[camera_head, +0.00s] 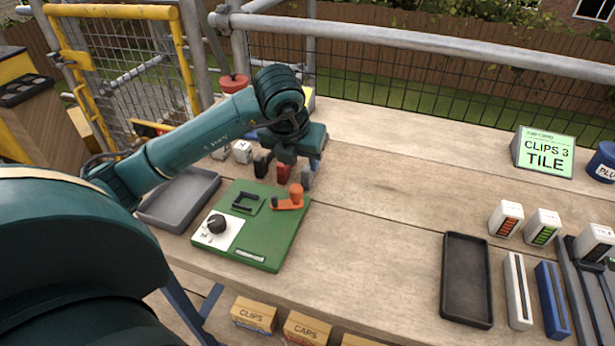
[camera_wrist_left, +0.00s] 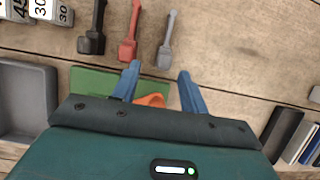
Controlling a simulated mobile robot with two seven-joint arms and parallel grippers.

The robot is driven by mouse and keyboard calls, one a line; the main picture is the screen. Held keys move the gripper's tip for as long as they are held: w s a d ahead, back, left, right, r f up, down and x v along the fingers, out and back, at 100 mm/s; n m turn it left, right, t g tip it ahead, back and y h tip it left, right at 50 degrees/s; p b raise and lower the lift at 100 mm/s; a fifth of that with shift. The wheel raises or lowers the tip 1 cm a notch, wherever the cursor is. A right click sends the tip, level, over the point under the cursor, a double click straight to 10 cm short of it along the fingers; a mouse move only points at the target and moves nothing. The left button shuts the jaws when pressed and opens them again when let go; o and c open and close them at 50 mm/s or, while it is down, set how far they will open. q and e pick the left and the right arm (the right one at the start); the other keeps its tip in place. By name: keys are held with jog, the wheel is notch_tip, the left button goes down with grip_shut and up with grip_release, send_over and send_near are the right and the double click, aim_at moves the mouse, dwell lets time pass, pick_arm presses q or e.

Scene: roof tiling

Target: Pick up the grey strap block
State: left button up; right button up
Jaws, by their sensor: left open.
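The grey strap block (camera_wrist_left: 167,42) lies on the wooden planks in the left wrist view, a slim grey piece with a wider end toward my gripper. It also shows in the head view (camera_head: 307,176), partly hidden under my left gripper (camera_head: 299,162). In the left wrist view my left gripper (camera_wrist_left: 158,76) is open, its blue fingers apart. Nothing is between the fingertips, and the grey block lies just beyond them, roughly in line with the gap. My right gripper is not in view.
A red block (camera_wrist_left: 129,35) and a black block (camera_wrist_left: 93,35) lie left of the grey one. A green board (camera_head: 262,228) with an orange clamp (camera_head: 290,200) is close by. A grey tray (camera_head: 178,202) stands left. The planks right of the grey block are clear.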

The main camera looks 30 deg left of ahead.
aim_at(306, 169)
pick_arm(q)
jog(key=shift+d+x, duration=0.15)
jog(key=shift+x, duration=1.4)
jog(key=shift+d+x, duration=0.15)
jog(key=shift+x, duration=1.4)
jog(key=shift+w, duration=0.15)
jog(key=shift+c, duration=0.3)
grip_shut()
